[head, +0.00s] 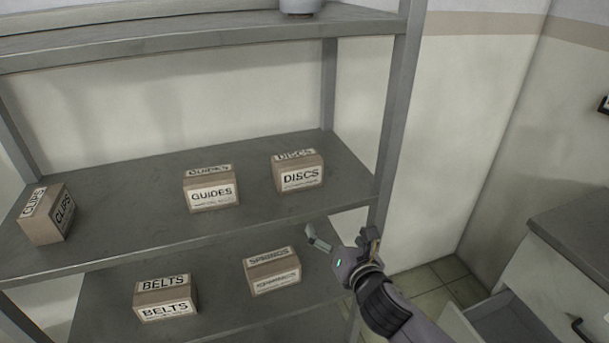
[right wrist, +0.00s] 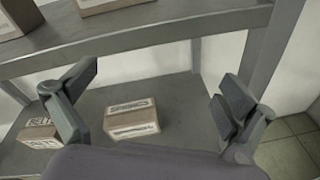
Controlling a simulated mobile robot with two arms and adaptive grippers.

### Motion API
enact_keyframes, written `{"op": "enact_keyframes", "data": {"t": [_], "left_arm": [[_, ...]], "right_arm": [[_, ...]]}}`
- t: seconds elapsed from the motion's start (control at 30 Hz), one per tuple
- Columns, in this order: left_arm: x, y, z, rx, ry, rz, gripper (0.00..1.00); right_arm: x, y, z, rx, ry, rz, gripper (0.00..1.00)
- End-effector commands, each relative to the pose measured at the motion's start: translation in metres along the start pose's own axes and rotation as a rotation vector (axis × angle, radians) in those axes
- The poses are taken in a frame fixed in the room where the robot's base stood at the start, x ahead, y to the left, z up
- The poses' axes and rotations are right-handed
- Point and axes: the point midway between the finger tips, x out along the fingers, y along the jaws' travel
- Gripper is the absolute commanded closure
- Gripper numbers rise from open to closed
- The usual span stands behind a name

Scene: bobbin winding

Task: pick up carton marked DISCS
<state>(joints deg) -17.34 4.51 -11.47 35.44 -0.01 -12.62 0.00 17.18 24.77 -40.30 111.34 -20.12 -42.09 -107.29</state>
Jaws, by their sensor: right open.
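The carton marked DISCS (head: 299,178) is a brown box with a white label. It stands on the middle shelf (head: 130,205), toward the right end, in the head view. My right gripper (head: 342,240) is open and empty. It is apart from the carton, in front of the shelf and below and to the right of the carton in the picture. In the right wrist view the open fingers (right wrist: 160,88) spread either side of a lower-shelf carton in the picture. The bottom of a carton shows at the top edge there, its marking cut off. My left gripper is not in view.
The carton marked GUIDES (head: 211,195) stands left of DISCS, and CLIPS (head: 48,215) is at the far left. BELTS (head: 166,298) and SPRINGS (head: 272,272) are on the shelf below. A shelf post (head: 396,110) rises at the right. Drawers (head: 570,270) stand further right.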

Motion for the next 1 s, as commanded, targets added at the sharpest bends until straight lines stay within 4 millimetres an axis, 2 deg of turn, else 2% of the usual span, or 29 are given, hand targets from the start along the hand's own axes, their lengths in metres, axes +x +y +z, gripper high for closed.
{"op": "enact_keyframes", "data": {"t": [0.03,0.2,0.3,0.37,0.47,0.8,1.0], "left_arm": [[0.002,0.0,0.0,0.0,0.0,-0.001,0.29],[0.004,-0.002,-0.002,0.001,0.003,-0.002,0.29],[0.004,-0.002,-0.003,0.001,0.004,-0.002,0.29],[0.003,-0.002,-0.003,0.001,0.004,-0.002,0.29],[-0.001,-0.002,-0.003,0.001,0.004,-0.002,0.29],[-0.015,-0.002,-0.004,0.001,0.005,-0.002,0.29],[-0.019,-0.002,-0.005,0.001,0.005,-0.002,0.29]], "right_arm": [[-0.007,0.014,0.016,-0.07,-0.031,0.029,0.0],[-0.032,0.053,0.056,-0.292,-0.124,0.09,0.0],[-0.043,0.068,0.071,-0.381,-0.164,0.11,0.0],[-0.043,0.072,0.076,-0.405,-0.174,0.113,0.0],[-0.031,0.076,0.08,-0.413,-0.177,0.112,0.0],[0.041,0.087,0.091,-0.407,-0.175,0.112,0.0],[0.067,0.09,0.094,-0.408,-0.175,0.113,0.0]]}}
